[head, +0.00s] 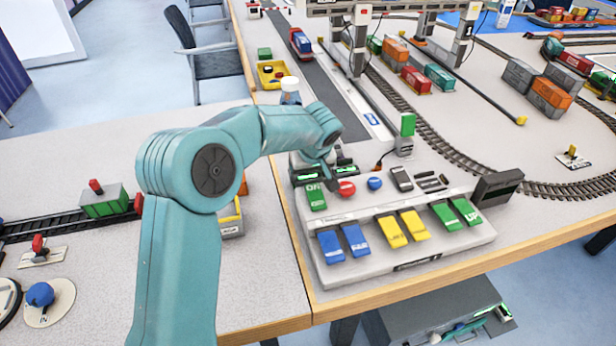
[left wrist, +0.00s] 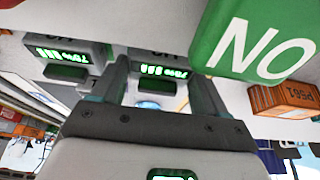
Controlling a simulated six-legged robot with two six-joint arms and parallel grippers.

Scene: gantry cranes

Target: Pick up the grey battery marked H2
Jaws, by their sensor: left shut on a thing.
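My left gripper (head: 327,174) is down at the back left of the pale control panel (head: 400,262), by two small green displays. In the left wrist view the two dark fingers of my left gripper (left wrist: 162,84) stand either side of a grey block, which I take for the battery. The gripper is shut on it. The block is mostly hidden by the gripper body, and no H2 mark can be read. The green displays (left wrist: 67,67) show upside down just beyond the fingers. My right gripper is not in view.
A green ON switch (left wrist: 262,40) is close beside the fingers. A red button (head: 346,188), a blue button (head: 375,183) and a grey block (head: 402,178) sit right of the gripper. Blue, yellow and green switches line the panel's front. Gantry cranes and rails stand behind.

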